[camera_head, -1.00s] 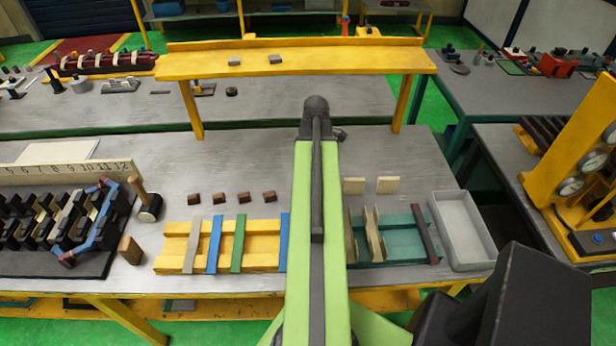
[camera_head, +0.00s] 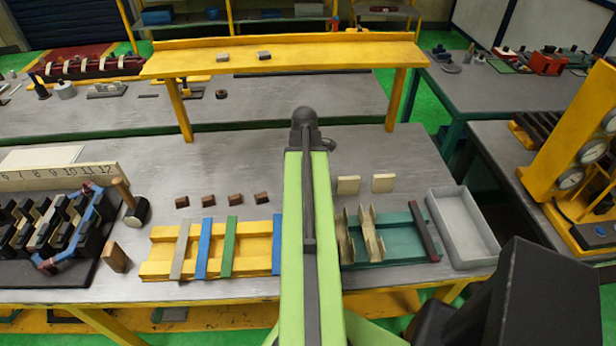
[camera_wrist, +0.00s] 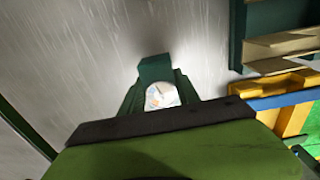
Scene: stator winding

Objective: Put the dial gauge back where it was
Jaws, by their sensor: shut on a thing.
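In the wrist view a round white dial face, the dial gauge (camera_wrist: 161,96), sits between the dark green jaws of my gripper (camera_wrist: 156,82). My gripper is shut on it, above a grey streaked surface. A dark green block shows at the far side of the dial; I cannot tell whether it is a jaw or the gauge's body. In the head view my arm reaches over the workbench (camera_head: 390,150), and the gripper and gauge are largely hidden behind it. Gauge-like round dials (camera_head: 570,178) show on the yellow stand (camera_head: 548,140) at the right.
A yellow raised shelf (camera_head: 330,58) spans the bench's back with two small blocks on it. Yellow (camera_head: 160,262) and teal (camera_head: 398,250) racks and a grey tray (camera_head: 485,248) line the front. A ruler and black stator parts (camera_head: 50,230) are at left.

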